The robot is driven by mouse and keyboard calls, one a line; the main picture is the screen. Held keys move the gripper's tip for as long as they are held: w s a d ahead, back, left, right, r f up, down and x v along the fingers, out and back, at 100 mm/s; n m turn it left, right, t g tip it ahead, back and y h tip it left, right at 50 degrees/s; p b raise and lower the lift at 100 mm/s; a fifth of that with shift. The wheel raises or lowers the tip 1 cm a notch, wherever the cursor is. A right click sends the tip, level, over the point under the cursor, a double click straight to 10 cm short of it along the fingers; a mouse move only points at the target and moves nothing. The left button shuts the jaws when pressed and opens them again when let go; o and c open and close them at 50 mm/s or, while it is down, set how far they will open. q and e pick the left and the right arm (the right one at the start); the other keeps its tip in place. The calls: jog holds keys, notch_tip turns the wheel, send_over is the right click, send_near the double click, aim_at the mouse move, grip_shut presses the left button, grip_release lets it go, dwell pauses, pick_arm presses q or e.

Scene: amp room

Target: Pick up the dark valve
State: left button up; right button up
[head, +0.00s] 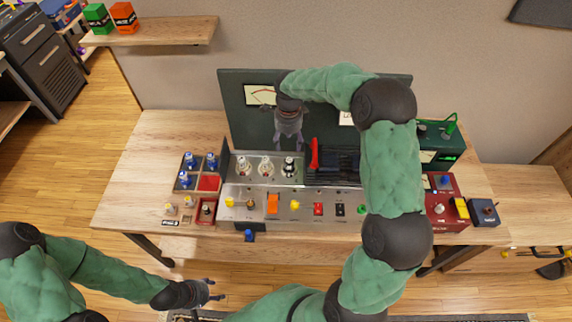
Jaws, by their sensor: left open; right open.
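The dark valve (289,167) stands upright on the amp's top (272,183), at the right end of a row beside two clear glass valves (265,166). My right gripper (289,146) is above and just behind the dark valve, fingers pointing down, open and empty. Its fingertips look apart from the valve, though the exact gap is hard to judge. My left gripper (211,291) is open and empty, low at the left, in front of the table's front edge.
A divided tray (193,178) with blue-based valves stands left of the amp. A red lever (314,153) and dark block (335,163) stand right of the dark valve. A dark meter panel (236,112) rises behind. The table (135,183) is clear at far left.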

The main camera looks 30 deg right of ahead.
aim_at(289, 160)
jog(key=shift+s+f, duration=0.2)
jog(key=shift+f, duration=0.15)
notch_tip(289, 160, down, 4)
jog(key=shift+f+b, duration=0.15)
jog(key=shift+b, duration=0.25)
jog(key=shift+s+f, duration=0.1)
jog(key=shift+f, duration=0.3)
notch_tip(289, 160, down, 5)
jog(key=shift+s+r+b, duration=0.1)
jog(key=shift+r+b, duration=0.1)
jog(key=shift+b, duration=0.35)
jog(key=shift+r, duration=0.1)
jog(key=c, duration=1.2)
